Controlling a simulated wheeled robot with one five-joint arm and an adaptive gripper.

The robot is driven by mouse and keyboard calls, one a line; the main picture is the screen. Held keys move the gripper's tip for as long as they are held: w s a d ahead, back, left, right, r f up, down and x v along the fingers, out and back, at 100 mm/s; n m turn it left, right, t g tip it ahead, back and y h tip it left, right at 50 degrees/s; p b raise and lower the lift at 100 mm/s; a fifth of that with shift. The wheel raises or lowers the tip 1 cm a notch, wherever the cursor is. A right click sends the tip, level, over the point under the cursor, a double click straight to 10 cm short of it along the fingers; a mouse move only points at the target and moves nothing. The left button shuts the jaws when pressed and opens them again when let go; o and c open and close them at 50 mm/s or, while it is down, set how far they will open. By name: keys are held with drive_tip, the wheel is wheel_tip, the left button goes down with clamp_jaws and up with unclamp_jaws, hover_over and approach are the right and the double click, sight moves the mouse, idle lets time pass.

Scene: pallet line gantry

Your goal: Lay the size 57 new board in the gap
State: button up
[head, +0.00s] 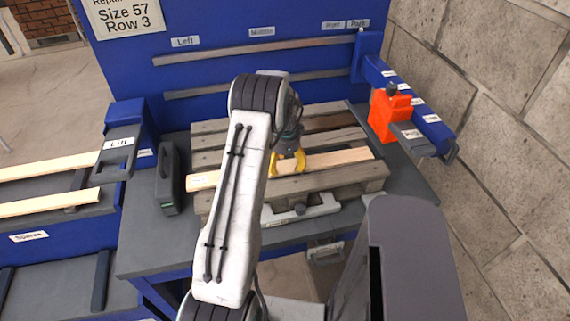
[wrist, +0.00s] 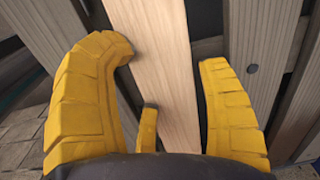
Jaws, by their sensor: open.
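The pale new board (head: 335,158) lies lengthwise across the pallet (head: 330,180), among its greyer slats. Its left end sticks out past the pallet's left side. My gripper (head: 288,164) is over the board near its middle, yellow fingers pointing down. In the wrist view the fingers (wrist: 168,58) are spread on either side of the board (wrist: 152,50), with space between the right finger and the board. Dark strips show along both sides of the board there. I cannot tell whether the board is fully seated in the gap. My arm hides part of the pallet's left side.
Two pale boards (head: 45,204) lie on the spares rack at the left. A blue post with a Lift handle (head: 118,143) stands beside it. An orange tool (head: 389,115) is at the right on a blue rail. The back panel has a Size 57 Row 3 sign (head: 125,15).

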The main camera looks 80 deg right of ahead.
sight(284, 168)
drive_tip(key=shift+a+f, duration=0.25)
drive_tip(key=shift+a, duration=0.05)
drive_tip(key=shift+r+b, duration=3)
drive_tip(key=shift+r, duration=3.2)
drive_tip(key=w+a+r+n, duration=0.3)
drive_tip(key=w+a+n, duration=0.1)
drive_tip(key=w+a, duration=0.35)
drive_tip(key=w+a+r+n+t+h, duration=0.1)
drive_tip(key=w+a+r+n, duration=0.2)
drive_tip(key=w+a+n, duration=0.45)
drive_tip(key=w+a+r+n, duration=0.2)
drive_tip(key=w+a, duration=0.3)
drive_tip(key=w, duration=0.5)
drive_tip(key=w+a+r+n+t, duration=0.1)
drive_tip(key=w+a+n, duration=0.2)
drive_tip(key=a+n, duration=0.8)
drive_tip(key=s+a+f+n+t, duration=0.1)
drive_tip(key=s+a+f+n, duration=0.1)
drive_tip(key=a, duration=0.8)
drive_tip(key=s+a+f+n+y, duration=0.1)
drive_tip(key=s+a+f+n, duration=0.1)
drive_tip(key=s+a+n, duration=0.3)
drive_tip(key=s+a, duration=0.1)
drive_tip(key=a, duration=0.3)
drive_tip(key=shift+a+t, duration=0.35)
drive_tip(key=shift+t, duration=0.05)
drive_tip(key=shift+w+r, duration=0.1)
